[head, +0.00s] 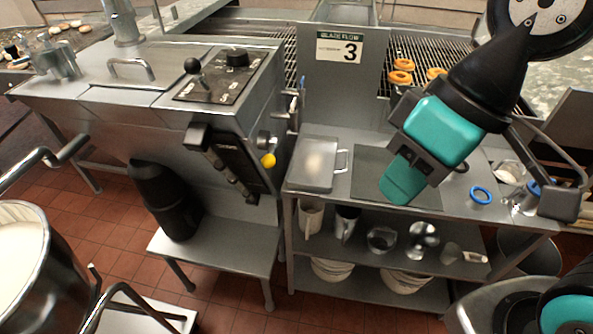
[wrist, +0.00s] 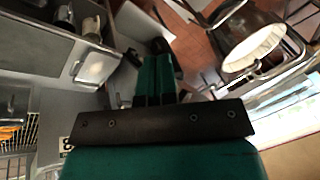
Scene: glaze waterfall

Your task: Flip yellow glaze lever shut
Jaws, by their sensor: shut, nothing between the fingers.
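The yellow glaze lever (head: 268,160) shows as a round yellow knob on the right side of the steel glaze machine (head: 225,115), beside a black front panel. Its lever arm is too small to read clearly. My gripper (head: 398,190) is teal and black, shut and empty, well to the right of the lever in the head view and apart from it. It hangs in front of the right-hand steel table. In the wrist view, the closed teal fingers of my gripper (wrist: 160,50) point away from the camera, and the yellow knob cannot be made out there.
A steel tray with a handle (head: 316,165) and a dark mat (head: 385,178) lie on the table. A blue ring (head: 481,195) is at its right. Jugs and bowls fill the shelf below. A black cylinder (head: 165,200) stands on the low bench.

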